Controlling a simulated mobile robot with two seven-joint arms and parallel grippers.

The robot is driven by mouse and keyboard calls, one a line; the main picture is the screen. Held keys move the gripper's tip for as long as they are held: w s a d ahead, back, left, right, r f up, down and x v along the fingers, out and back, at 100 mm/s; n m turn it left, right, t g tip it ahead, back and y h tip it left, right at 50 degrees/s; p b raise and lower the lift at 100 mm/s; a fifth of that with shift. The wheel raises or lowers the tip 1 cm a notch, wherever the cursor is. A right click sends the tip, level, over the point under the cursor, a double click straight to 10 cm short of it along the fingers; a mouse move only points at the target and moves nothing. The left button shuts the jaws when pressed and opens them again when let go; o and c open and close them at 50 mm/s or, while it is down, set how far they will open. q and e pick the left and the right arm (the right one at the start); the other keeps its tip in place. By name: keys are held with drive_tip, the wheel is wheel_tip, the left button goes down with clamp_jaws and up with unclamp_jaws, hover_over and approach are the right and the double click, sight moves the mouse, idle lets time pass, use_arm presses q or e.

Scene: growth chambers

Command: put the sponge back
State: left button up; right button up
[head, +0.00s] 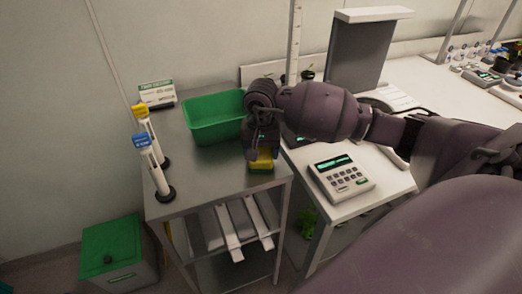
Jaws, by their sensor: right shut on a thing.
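The yellow sponge (262,164) is at the front right corner of the grey metal cart top (205,187). My right gripper (262,151) reaches down from above and is shut on the sponge. The gripper hides the sponge's upper part. I cannot tell whether the sponge touches the cart top or hangs just above it. My left gripper is not in view.
A green tub (213,119) stands behind the sponge. A keypad device (341,177) sits on the white bench. The cart's front middle is clear.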

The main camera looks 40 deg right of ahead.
sight(261, 150)
drive_tip(key=shift+f, duration=0.2)
drive_tip(key=o, duration=0.9)
drive_tip(key=shift+r, duration=0.1)
wheel_tip(261, 150, up, 12)
drive_tip(key=shift+r, duration=0.15)
